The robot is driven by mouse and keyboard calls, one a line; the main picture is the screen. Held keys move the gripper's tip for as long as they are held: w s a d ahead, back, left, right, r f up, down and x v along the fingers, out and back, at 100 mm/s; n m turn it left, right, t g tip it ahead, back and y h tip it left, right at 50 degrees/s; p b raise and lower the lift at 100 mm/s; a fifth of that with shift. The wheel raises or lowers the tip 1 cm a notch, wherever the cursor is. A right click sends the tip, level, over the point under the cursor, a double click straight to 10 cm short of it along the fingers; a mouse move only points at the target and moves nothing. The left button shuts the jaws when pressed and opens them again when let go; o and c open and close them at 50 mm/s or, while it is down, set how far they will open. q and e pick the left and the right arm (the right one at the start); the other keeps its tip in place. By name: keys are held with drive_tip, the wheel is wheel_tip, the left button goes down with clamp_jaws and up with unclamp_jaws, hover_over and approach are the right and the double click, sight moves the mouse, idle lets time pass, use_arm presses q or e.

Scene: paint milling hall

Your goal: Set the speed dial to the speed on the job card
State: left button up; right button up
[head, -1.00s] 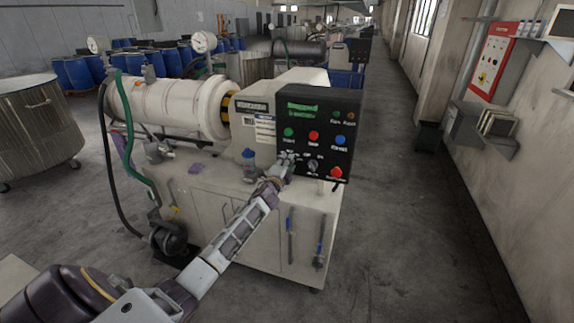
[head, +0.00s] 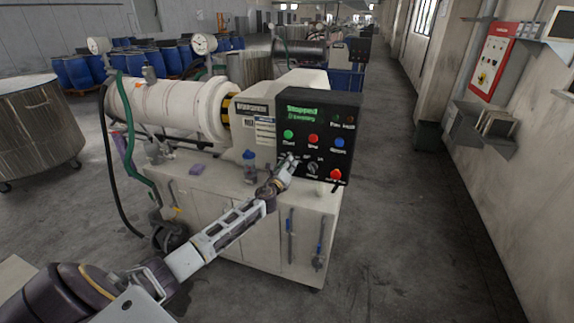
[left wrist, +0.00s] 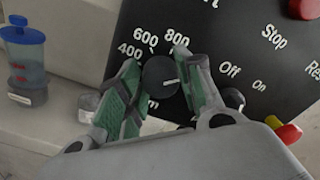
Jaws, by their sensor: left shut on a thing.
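The speed dial (left wrist: 160,76) is a dark round knob on the black control panel (head: 318,100). In the left wrist view its white pointer line faces right, toward the lower right finger; the printed numbers 400, 600 and 800 stand above it. A further mark below it is partly covered. My left gripper (left wrist: 159,72) is shut on the dial, one green-padded finger on each side. In the head view my left gripper (head: 289,168) covers the dial. A white card (head: 265,132) is on the machine left of the panel; its writing is too small to read. My right gripper is out of view.
An off/on switch (head: 313,168) sits just right of the dial, with a red emergency button (head: 336,174) beyond. Green, red and blue buttons are above. The green display (head: 302,113) reads "Stopped". A blue-lidded bottle (head: 249,167) stands left of my gripper.

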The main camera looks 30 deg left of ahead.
use_arm(q)
drive_tip(key=m+p, duration=0.3)
drive_tip(key=m, duration=0.5)
drive_tip(key=shift+d, duration=0.1)
drive_tip(key=shift+f, duration=0.1)
idle(0.4)
drive_tip(key=o, duration=1)
drive_tip(key=shift+v, duration=5.95)
